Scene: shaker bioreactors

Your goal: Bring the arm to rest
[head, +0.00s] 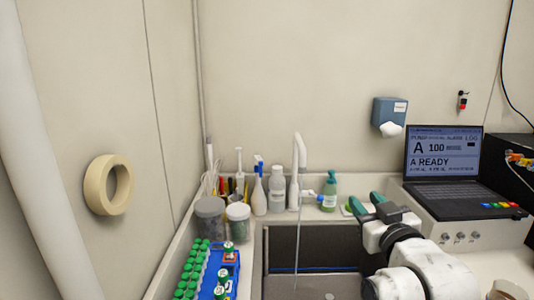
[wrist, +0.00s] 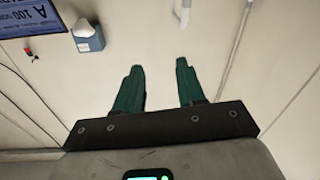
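My gripper (head: 366,202) is at the right of the sink in the head view, raised near the back wall, with green fingers. The white arm behind it reaches in from the lower right. In the wrist view the two green fingers of my gripper (wrist: 159,82) stand apart with nothing between them.
The sink (head: 310,285) lies left of the arm, with a running faucet (head: 299,155). A laptop (head: 443,155) stands on a box to the right. Bottles, jars and a blue rack (head: 207,285) of green-capped tubes line the left. A paper dispenser (head: 389,112) hangs on the wall.

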